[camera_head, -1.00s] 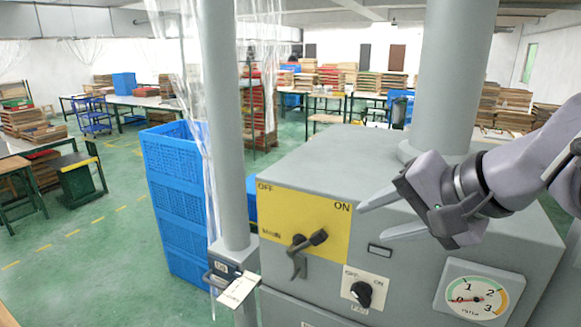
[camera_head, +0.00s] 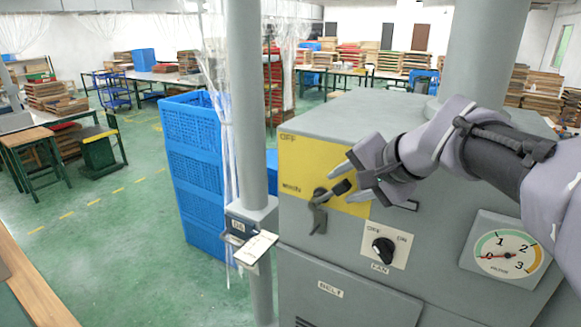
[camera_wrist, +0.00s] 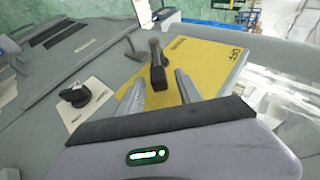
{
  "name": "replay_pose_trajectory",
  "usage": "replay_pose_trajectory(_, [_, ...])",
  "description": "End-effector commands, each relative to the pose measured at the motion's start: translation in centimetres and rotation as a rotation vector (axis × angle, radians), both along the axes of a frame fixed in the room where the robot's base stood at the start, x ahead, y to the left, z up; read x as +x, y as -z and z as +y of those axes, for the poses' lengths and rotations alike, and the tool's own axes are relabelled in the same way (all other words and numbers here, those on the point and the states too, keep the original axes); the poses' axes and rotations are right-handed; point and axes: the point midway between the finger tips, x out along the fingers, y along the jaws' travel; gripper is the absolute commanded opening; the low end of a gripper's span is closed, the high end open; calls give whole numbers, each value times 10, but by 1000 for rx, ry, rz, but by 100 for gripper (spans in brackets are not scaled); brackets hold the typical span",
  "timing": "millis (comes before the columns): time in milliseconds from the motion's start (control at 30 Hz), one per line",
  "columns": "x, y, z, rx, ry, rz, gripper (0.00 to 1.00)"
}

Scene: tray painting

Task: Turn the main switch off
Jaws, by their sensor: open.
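The main switch is a dark lever (camera_head: 341,187) on a yellow panel (camera_head: 305,160) on the front of the grey cabinet. The OFF label shows at the panel's upper left; my gripper covers the ON side. The lever's handle points up and right, toward the ON side. My gripper (camera_head: 340,185) is open, one finger above the handle and one below it. In the wrist view the handle (camera_wrist: 158,77) stands between the two fingers (camera_wrist: 160,80). I cannot tell whether either finger touches it.
A black FAN knob (camera_head: 383,251) sits below the switch, with a round gauge (camera_head: 505,252) to the right. A grey post (camera_head: 245,110) with a small box and tag (camera_head: 255,247) stands left of the cabinet. Blue crates (camera_head: 195,170) are stacked behind it.

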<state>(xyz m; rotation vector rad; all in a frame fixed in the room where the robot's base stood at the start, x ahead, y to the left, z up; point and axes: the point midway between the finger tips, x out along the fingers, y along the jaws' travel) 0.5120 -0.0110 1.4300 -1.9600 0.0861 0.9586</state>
Motion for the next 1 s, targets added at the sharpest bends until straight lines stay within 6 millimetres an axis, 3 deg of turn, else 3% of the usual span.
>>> replay_pose_trajectory(133, [0, 0, 0, 0, 0, 0, 42])
replay_pose_trajectory(300, [0, 0, 0, 0, 0, 0, 8])
replay_pose_trajectory(367, [0, 0, 0, 0, 0, 0, 0])
replay_pose_trajectory(1000, [-1, 0, 0, 0, -1, 1, 0])
